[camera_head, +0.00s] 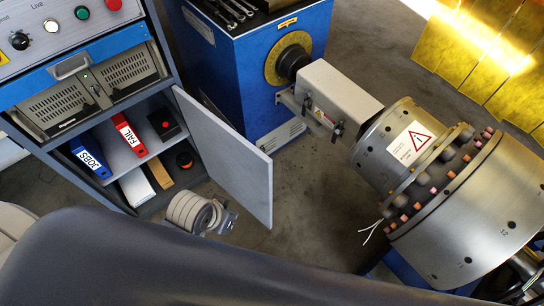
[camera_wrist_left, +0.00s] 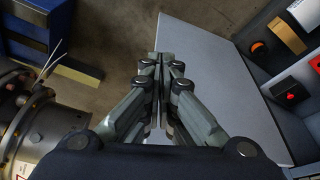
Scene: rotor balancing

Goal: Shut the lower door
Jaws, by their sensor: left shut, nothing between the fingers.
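The lower door (camera_head: 225,150) is a plain grey panel on the lower cabinet. It stands open, swung out from the cabinet's right side in the head view. In the left wrist view the door (camera_wrist_left: 205,85) fills the middle and right, behind the fingers. My left gripper (camera_wrist_left: 158,62) is shut and empty. Its tips appear over the door's free edge; I cannot tell whether they touch it. In the head view I cannot make out this gripper. A dark arm part of mine covers the bottom of that view. My right gripper is in neither view.
The open cabinet shelves hold a red binder (camera_head: 128,133), a blue binder (camera_head: 90,158) and a tan binder (camera_head: 159,172). A blue machine (camera_head: 245,70) stands behind the door. The large metal rotor (camera_head: 470,205) is to the right. Bare floor (camera_head: 310,200) lies between door and rotor.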

